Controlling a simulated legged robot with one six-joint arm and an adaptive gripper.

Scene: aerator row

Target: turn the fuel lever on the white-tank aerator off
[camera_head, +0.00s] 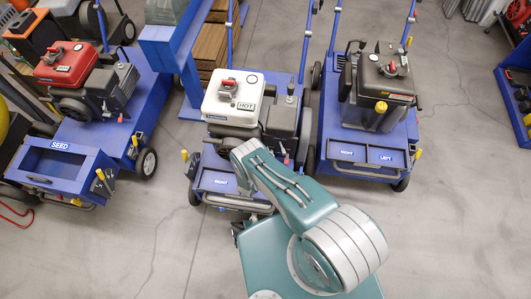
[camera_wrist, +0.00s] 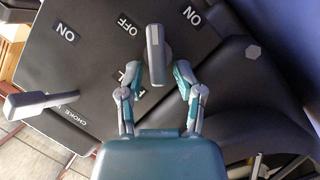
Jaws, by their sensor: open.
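The white-tank aerator (camera_head: 218,118) stands in the middle of the head view, with its white tank (camera_head: 235,97) marked HOT. My arm covers part of its front, and my gripper is hidden in that view. In the wrist view my gripper (camera_wrist: 158,70) is open, with one finger on each side of a grey lever (camera_wrist: 155,52). I cannot tell whether either finger touches it. The lever lies between an OFF label (camera_wrist: 127,23) and an ON label (camera_wrist: 192,14). A partly hidden label (camera_wrist: 131,74), perhaps FUEL, is by the left finger.
A second grey lever (camera_wrist: 38,104) sits at the left of the black panel, beside a CHOKE label (camera_wrist: 66,119). A red-tank machine (camera_head: 68,65) stands at the left and a black-tank one (camera_head: 385,80) at the right. The floor in front is clear.

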